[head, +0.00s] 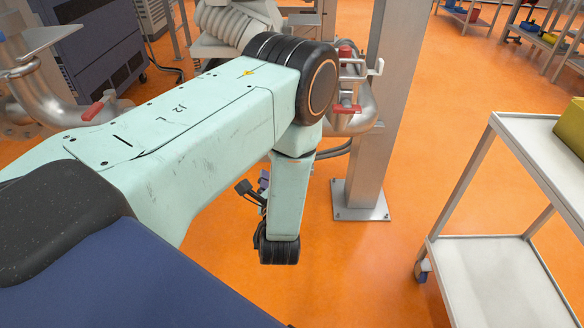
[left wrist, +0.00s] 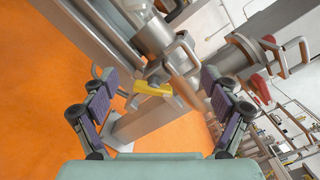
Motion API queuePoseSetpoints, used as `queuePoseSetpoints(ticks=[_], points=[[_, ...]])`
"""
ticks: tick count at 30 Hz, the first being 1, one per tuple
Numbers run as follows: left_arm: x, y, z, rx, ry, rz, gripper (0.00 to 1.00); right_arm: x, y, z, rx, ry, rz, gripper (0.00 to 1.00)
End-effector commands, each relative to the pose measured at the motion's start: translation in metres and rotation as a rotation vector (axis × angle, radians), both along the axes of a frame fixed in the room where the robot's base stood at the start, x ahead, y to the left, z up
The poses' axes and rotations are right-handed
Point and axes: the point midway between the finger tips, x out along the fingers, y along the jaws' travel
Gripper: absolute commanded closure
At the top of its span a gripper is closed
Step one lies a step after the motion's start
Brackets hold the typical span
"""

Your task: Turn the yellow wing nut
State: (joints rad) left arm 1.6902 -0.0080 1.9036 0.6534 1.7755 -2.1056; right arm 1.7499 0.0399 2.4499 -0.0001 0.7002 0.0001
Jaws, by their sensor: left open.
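The yellow wing nut (left wrist: 152,89) shows in the left wrist view, ahead of my left gripper (left wrist: 158,76) and between its two fingers in the picture. The fingers are spread wide apart, with nothing held between them. The wing nut sits by grey metal fittings in front of a steel post. I cannot tell how far it is from the fingertips. In the head view my left arm covers the middle of the picture, and neither the wing nut nor the left gripper's fingers can be made out there. My right gripper is in neither view.
A steel column (head: 390,110) stands on a floor plate, beside pipes with red handles (head: 345,107). A red valve handle (left wrist: 260,89) is near the right finger in the wrist view. A white cart (head: 530,150) stands at right. Orange floor between is clear.

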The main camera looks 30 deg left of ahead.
Motion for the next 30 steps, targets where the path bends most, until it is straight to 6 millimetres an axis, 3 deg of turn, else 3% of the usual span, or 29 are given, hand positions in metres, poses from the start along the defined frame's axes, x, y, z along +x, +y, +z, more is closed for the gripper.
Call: queuePoseSetpoints(ticks=[6,14,30], points=[[0.006,0.018,0.008,-0.381,-0.202,-0.029,0.13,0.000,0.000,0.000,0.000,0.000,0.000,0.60],[0.008,0.024,0.009,-0.900,-0.460,-0.047,0.13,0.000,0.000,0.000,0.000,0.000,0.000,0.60],[0.004,0.005,-0.008,-1.975,-0.917,0.082,0.13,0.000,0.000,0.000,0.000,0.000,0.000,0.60]])
